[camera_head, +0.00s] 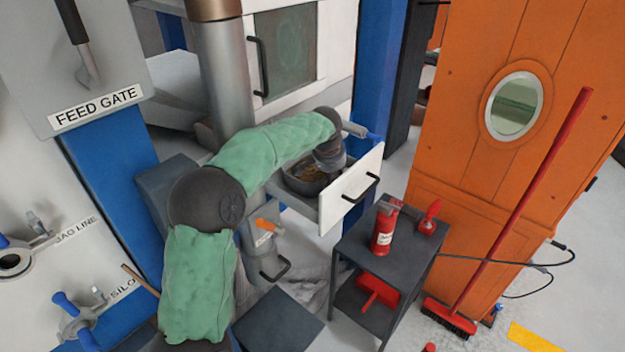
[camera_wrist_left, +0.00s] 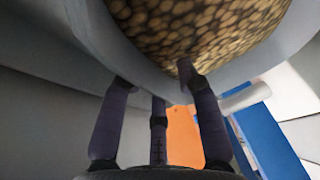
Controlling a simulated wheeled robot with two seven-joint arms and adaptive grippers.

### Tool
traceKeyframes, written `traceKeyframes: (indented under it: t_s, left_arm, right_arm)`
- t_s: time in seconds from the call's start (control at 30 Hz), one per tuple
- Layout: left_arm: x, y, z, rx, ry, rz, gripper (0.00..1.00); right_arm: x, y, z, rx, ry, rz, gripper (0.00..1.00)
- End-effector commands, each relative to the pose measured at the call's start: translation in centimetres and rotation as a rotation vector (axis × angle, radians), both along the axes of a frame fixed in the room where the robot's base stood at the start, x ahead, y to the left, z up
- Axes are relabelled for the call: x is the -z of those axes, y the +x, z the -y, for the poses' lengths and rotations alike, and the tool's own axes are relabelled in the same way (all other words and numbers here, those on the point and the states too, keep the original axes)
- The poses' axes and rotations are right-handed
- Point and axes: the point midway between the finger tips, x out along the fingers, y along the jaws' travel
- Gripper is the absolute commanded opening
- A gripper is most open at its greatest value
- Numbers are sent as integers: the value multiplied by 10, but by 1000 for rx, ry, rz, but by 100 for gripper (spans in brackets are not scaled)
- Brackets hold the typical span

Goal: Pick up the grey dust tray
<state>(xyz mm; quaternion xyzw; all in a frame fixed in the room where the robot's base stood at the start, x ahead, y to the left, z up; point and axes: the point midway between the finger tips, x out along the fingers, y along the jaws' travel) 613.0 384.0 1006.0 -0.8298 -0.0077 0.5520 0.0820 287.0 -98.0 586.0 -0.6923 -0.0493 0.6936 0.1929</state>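The grey dust tray (camera_head: 308,184) is a round, bowl-like pan sitting in the open white drawer (camera_head: 335,208), with brownish grains inside. In the left wrist view its pale grey rim (camera_wrist_left: 110,45) crosses above my fingers, and the grains (camera_wrist_left: 200,25) fill its upper part. My left gripper (camera_head: 328,158) is down at the far right side of the pan. In the left wrist view its dark fingers (camera_wrist_left: 160,100) are at the rim, the right fingertip overlapping the grains. Whether they grip the wall is unclear. My right gripper is not in view.
A dark side table (camera_head: 350,240) with a red extinguisher (camera_head: 385,228) stands right of the drawer. An orange cabinet (camera_head: 470,130) and a red broom (camera_head: 520,200) are farther right. The FEED GATE panel (camera_head: 75,70) is at left. A blue post (camera_head: 378,70) rises behind the drawer.

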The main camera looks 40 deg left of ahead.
Motion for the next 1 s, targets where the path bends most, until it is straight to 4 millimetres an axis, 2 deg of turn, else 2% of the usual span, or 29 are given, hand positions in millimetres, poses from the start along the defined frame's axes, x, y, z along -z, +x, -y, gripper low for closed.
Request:
traceKeyframes:
  t_s: [0.07,0.27,0.3,0.4,0.43,0.83,1.0]
  left_arm:
    - [8,3,-1,0,0,0,32]
    - [7,4,-1,0,1,1,32]
    - [7,4,-1,0,0,1,30]
    - [7,4,-1,0,0,1,1]
    - [7,4,-1,0,0,1,0]
    - [6,4,-1,0,0,1,0]
    - [-2,4,-1,0,1,2,0]
  right_arm:
    - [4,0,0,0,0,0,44]
    - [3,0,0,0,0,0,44]
    - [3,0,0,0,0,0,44]
    - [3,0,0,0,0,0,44]
    - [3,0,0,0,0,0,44]
    - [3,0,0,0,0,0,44]
    - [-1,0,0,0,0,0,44]
